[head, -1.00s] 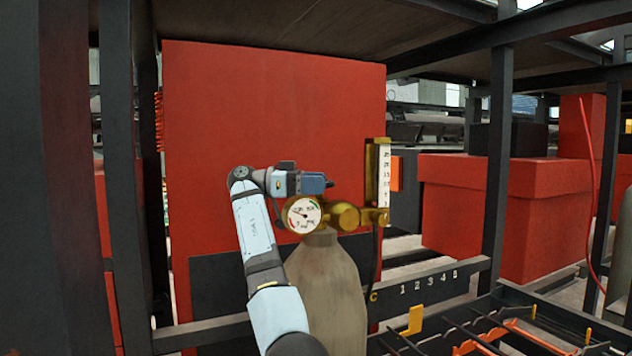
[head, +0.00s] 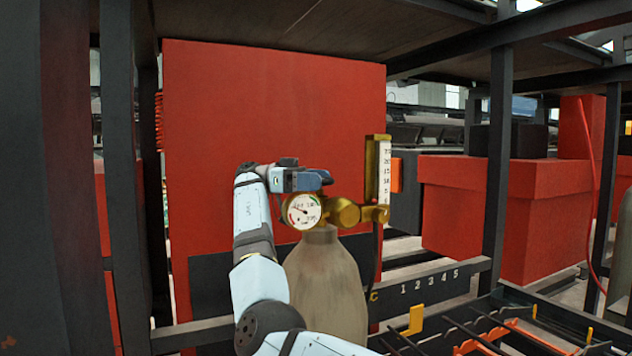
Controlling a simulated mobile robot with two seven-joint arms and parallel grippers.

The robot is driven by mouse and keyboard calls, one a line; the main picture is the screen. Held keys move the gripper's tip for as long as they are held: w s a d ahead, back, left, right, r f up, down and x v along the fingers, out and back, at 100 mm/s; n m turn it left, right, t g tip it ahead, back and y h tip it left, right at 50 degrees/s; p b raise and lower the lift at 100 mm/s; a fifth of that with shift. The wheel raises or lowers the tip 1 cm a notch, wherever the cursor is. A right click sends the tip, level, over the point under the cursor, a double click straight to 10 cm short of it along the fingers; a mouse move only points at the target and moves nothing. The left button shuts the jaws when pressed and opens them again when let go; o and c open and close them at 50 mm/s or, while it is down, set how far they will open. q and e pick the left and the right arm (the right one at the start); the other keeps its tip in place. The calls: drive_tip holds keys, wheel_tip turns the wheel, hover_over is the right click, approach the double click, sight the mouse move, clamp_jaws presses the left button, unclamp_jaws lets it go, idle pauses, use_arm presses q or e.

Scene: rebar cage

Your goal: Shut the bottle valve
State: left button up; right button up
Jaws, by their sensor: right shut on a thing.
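A grey-beige gas bottle (head: 325,285) stands upright in the middle of the head view. A brass regulator (head: 344,213) with a round dial gauge (head: 304,211) and an upright scaled flow tube (head: 384,172) sits at its top. My right gripper (head: 322,180) reaches in from below, left of the bottle, and lies just above the gauge. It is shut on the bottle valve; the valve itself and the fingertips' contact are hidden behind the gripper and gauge. My left gripper is not in view.
A large red panel (head: 265,120) stands close behind the bottle. Dark rack posts (head: 497,150) rise at both sides, with a shelf overhead. A numbered rail (head: 430,287) and a slotted rack with a yellow hook (head: 413,321) lie to the right.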

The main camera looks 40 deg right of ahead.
drive_tip(key=shift+r, duration=0.1)
drive_tip(key=o, duration=0.9)
wheel_tip(320, 180, up, 9)
drive_tip(key=shift+p, duration=0.55)
wheel_tip(320, 180, up, 11)
drive_tip(key=p, duration=0.8)
